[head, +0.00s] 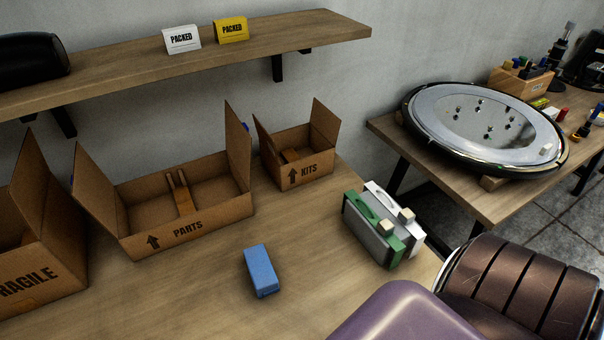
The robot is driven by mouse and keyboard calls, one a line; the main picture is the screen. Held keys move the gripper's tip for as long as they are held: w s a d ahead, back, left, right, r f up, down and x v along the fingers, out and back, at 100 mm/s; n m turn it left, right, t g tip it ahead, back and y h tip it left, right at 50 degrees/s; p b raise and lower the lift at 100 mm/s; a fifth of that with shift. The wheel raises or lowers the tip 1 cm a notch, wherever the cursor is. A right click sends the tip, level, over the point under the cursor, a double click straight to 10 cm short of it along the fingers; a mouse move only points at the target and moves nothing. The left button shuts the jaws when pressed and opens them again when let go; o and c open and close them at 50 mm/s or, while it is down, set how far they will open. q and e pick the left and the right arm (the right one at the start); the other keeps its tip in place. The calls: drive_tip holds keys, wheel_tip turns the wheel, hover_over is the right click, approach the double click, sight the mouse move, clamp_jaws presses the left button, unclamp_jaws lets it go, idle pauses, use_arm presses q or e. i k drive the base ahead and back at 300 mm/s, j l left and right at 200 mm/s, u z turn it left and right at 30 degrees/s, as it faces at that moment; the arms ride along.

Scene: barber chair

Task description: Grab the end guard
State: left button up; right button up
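I cannot tell for sure which thing is the end guard. A small blue block (261,270) lies on the wooden table, in front of the PARTS box. Neither of my grippers shows in the head view.
Open cardboard boxes marked FRAGILE (40,262), PARTS (205,220) and KITS (305,171) line the table's back. A shelf (120,72) hangs above. A purple padded part (405,315) and a brown ribbed seat (525,290) fill the lower right. The front-left tabletop is clear.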

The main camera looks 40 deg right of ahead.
sight(266, 281)
drive_tip(key=z, duration=0.85)
